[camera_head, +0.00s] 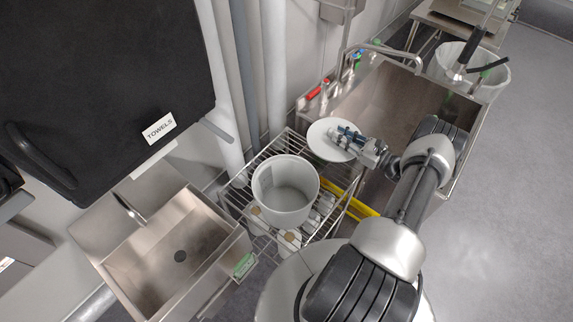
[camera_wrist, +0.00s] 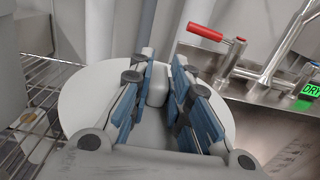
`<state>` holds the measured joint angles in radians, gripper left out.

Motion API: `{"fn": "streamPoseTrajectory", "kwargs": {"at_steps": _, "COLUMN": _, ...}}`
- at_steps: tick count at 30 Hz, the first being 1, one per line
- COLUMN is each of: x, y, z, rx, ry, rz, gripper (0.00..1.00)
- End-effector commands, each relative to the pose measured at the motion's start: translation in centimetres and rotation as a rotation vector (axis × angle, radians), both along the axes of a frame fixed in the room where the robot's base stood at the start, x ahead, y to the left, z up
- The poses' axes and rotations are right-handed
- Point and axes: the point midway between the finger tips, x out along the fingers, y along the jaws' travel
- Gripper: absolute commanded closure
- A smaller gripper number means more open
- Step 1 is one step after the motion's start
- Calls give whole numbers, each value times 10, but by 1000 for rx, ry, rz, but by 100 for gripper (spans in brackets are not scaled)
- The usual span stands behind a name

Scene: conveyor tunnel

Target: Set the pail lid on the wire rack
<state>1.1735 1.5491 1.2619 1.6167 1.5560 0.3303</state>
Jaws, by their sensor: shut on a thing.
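The pail lid (camera_head: 321,140) is a white disc at the back right corner of the wire rack (camera_head: 238,204), beside the large sink. My gripper (camera_head: 343,138) is over the lid, shut on its raised middle knob. In the wrist view the blue finger pads of my gripper (camera_wrist: 165,88) stand on both sides of the white knob, and the lid (camera_wrist: 85,98) spreads out behind them. The rack's wires (camera_wrist: 35,105) show at the left there. I cannot tell whether the lid touches the rack. A white pail (camera_head: 287,190) stands open on the rack.
The large steel sink (camera_head: 405,98) lies to the right, with a red-handled tap (camera_wrist: 205,32) beside the lid. A small sink (camera_head: 180,245) is at the left. Pipes (camera_head: 270,70) rise behind the rack. Jars (camera_head: 290,238) sit under the wires.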

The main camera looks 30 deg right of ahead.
Motion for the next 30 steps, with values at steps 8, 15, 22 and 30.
{"fn": "streamPoseTrajectory", "kwargs": {"at_steps": 8, "x": 31, "y": 72, "z": 1, "rx": 3, "ry": 2, "rz": 6, "gripper": 100}}
{"fn": "streamPoseTrajectory", "kwargs": {"at_steps": 15, "x": 54, "y": 127, "z": 1, "rx": 2, "ry": 2, "rz": 5, "gripper": 100}}
{"fn": "streamPoseTrajectory", "kwargs": {"at_steps": 22, "x": 62, "y": 145, "z": -18, "rx": 0, "ry": 1, "rz": -2, "gripper": 100}}
{"fn": "streamPoseTrajectory", "kwargs": {"at_steps": 30, "x": 62, "y": 145, "z": -47, "rx": 1, "ry": 1, "rz": 0, "gripper": 100}}
